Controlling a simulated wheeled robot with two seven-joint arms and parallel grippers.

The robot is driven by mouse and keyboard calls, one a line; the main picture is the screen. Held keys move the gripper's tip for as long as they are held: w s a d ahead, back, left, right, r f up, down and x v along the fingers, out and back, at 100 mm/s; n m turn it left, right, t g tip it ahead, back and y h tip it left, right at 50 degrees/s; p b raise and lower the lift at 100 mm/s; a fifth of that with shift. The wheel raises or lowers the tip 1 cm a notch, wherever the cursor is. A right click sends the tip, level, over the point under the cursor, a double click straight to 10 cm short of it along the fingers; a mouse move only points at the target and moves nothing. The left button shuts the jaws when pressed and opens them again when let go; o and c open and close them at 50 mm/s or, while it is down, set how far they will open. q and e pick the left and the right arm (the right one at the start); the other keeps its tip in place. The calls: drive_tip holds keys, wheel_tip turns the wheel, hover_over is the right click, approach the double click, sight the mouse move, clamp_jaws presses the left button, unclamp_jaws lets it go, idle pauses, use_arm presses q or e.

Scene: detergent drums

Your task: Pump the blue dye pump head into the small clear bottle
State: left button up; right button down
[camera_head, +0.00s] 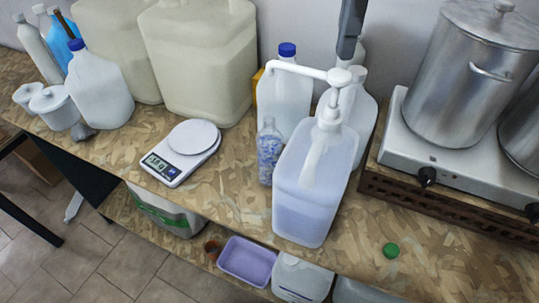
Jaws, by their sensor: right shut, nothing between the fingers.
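The pump head (338,77) is white and sits on top of a translucent jug (305,205) holding pale bluish liquid. Its long spout (296,69) points left, with its tip above the small clear bottle (269,150). That bottle stands upright on the counter just left of the jug and has a bluish, speckled look; its liquid level cannot be told. My right gripper (347,50) comes down from the top edge, dark grey, shut and empty. Its tip is just above the pump head; whether it touches cannot be told. My left gripper is not in view.
A blue-capped jug (285,100) stands behind the bottle. A kitchen scale (182,152) lies left, with large canisters (200,60) behind. A steel pot (470,75) on a hotplate (425,150) stands right.

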wheel_tip(320, 180, up, 4)
drive_tip(key=shift+r+p, duration=0.15)
drive_tip(key=shift+p, duration=0.8)
